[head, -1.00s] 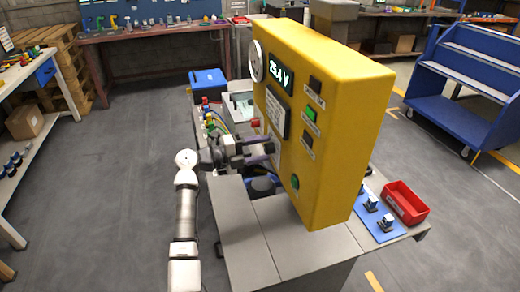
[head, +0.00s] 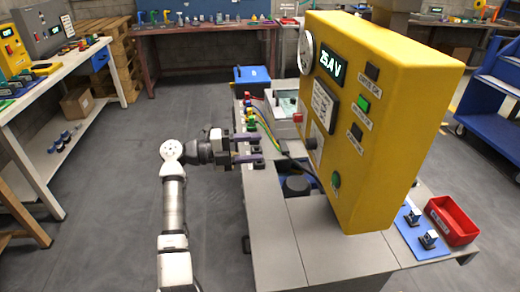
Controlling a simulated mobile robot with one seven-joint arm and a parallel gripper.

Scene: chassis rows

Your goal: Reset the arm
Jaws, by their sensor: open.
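My arm (head: 174,207) rises at the lower left of the head view, with its wrist bent to the right. My gripper (head: 259,152) is open, its dark fingers pointing right toward the yellow panel box (head: 405,110). A gap shows between the fingertips and the box face.
Coloured plugs and cables (head: 250,115) lie just behind my gripper. A blue box (head: 252,77) stands at the bench's far end. A red bin (head: 452,220) sits at the right. The floor (head: 110,200) left of my arm is clear.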

